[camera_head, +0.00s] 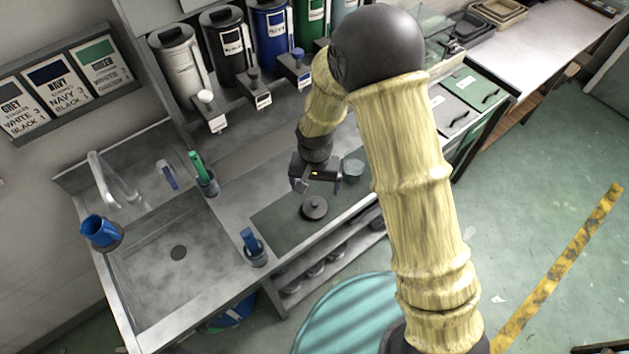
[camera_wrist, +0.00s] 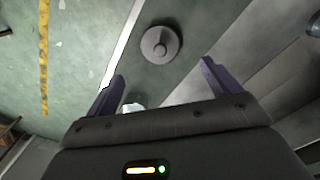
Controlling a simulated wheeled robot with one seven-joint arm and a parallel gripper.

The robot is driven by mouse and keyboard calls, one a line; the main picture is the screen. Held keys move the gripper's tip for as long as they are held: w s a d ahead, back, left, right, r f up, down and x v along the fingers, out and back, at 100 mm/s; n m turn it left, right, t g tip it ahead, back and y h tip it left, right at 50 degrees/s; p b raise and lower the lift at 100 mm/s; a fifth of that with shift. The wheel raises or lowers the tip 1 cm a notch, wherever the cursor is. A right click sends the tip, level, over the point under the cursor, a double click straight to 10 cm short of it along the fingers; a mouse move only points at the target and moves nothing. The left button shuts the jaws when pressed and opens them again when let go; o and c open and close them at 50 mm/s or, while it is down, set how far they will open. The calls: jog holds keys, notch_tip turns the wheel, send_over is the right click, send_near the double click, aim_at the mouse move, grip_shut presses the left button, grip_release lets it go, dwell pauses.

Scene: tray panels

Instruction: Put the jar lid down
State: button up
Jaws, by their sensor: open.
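The jar lid (camera_head: 315,208) is a dark grey disc with a small knob on top. It lies flat, knob up, on the dark green mat (camera_head: 275,222) near the counter's front edge. It also shows in the wrist view (camera_wrist: 160,44), beyond the fingertips. My gripper (camera_head: 302,188) is a little above and beside the lid, apart from it. In the wrist view the two purple fingers of my gripper (camera_wrist: 163,72) are spread wide with nothing between them.
A glass jar (camera_head: 352,170) stands just right of my gripper. A holder with a blue-handled tool (camera_head: 252,246) stands left of the lid. A sink (camera_head: 165,262) lies further left. Several dispensers (camera_head: 228,45) line the wall behind. A round teal surface (camera_head: 345,312) is below the counter front.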

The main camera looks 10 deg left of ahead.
jog(key=shift+r, duration=1.15)
jog(key=d+r+t, duration=0.1)
jog(key=d+r, duration=0.8)
jog(key=d, duration=0.6)
jog(key=s+d+r, duration=0.2)
jog(key=s+d, duration=0.1)
jog(key=d, duration=0.2)
jog(key=s+d+r+m+t, duration=0.1)
jog(key=s+d+r, duration=0.2)
jog(key=s+d, duration=0.1)
jog(key=shift+d+t, duration=0.3)
jog(key=shift+d, duration=0.45)
